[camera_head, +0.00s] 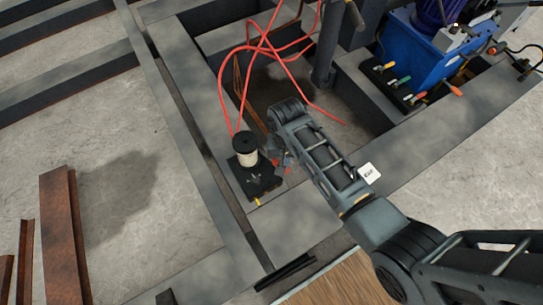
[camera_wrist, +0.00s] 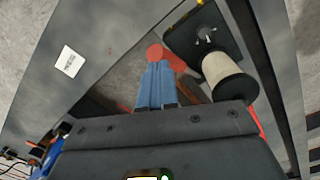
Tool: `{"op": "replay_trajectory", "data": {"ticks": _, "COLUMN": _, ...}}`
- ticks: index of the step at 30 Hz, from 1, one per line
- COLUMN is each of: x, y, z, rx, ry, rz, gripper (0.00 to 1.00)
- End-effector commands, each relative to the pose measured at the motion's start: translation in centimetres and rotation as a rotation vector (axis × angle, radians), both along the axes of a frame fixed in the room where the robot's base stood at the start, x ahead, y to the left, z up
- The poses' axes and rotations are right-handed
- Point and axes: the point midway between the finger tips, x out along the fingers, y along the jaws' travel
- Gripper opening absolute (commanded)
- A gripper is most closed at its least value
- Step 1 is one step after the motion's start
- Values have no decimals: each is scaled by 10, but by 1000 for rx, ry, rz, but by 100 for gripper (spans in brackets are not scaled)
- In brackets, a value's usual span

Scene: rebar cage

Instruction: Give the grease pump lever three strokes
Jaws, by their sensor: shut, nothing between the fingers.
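The grease pump (camera_head: 258,178) has a black base and a pale reservoir with a black cap. It stands on the grey steel beam at the centre-left of the head view, and it also shows at the upper right of the wrist view (camera_wrist: 229,77). A red rounded knob (camera_wrist: 154,52), apparently the end of the pump lever, shows just beyond my fingertips. A small red part (camera_head: 288,161) shows beside the pump in the head view. My gripper (camera_wrist: 157,68) is shut and empty, its fingertips at or very near the knob. I cannot tell whether they touch.
Red hoses (camera_head: 246,75) loop up from behind the pump. A blue hydraulic unit (camera_head: 412,52) with coloured handles stands at the upper right. A white label (camera_head: 369,173) lies on the beam right of my arm. Rusty steel sections (camera_head: 64,235) lie at lower left on concrete.

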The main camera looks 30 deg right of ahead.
Motion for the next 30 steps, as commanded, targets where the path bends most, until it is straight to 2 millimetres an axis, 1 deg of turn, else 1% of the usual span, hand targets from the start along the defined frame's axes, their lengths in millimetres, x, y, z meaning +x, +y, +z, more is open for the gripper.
{"op": "replay_trajectory", "data": {"ticks": 12, "x": -10, "y": 0, "z": -10, "rx": 0, "ry": 0, "rz": 0, "gripper": 0}}
{"op": "replay_trajectory", "data": {"ticks": 22, "x": -11, "y": 0, "z": -11, "rx": 0, "ry": 0, "rz": 0, "gripper": 0}}
{"op": "replay_trajectory", "data": {"ticks": 30, "x": -19, "y": 0, "z": -20, "rx": 0, "ry": 1, "rz": 0, "gripper": 0}}
